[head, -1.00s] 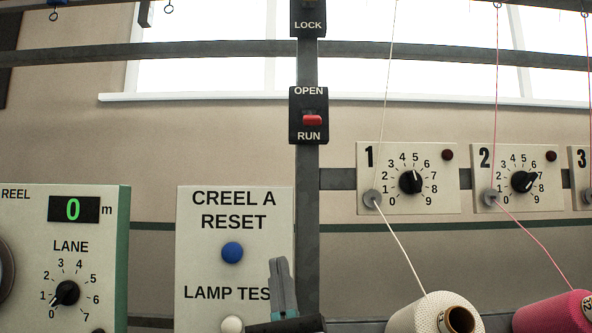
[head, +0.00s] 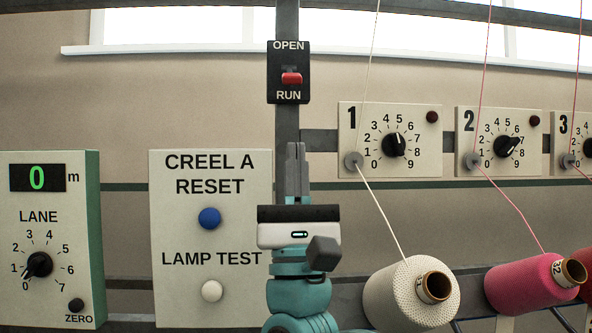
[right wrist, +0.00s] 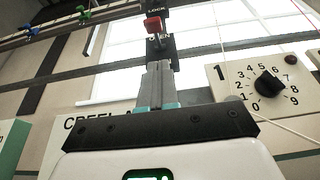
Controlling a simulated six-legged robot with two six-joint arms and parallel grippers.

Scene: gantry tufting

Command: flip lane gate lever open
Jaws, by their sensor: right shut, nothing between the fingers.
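The lane gate lever is a small red lever (head: 291,78) on a black plate (head: 273,88) marked OPEN above and RUN below. It sits a little below the plate's middle, toward RUN. My right gripper (head: 296,146) is shut and empty, fingers pointing up, and shows below the plate in the head view. In the right wrist view the shut fingers (right wrist: 159,66) point up toward a red lever (right wrist: 153,25), which shows just above the OPEN label. The fingers hide the part of the plate behind them there. My left gripper is not in view.
The plate is on a grey upright post (head: 288,125). A CREEL A RESET panel (head: 210,245) stands left of my gripper. Numbered dial boxes (head: 420,165) and yarn cones (head: 400,300) are at right. A LANE panel (head: 75,230) is at far left.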

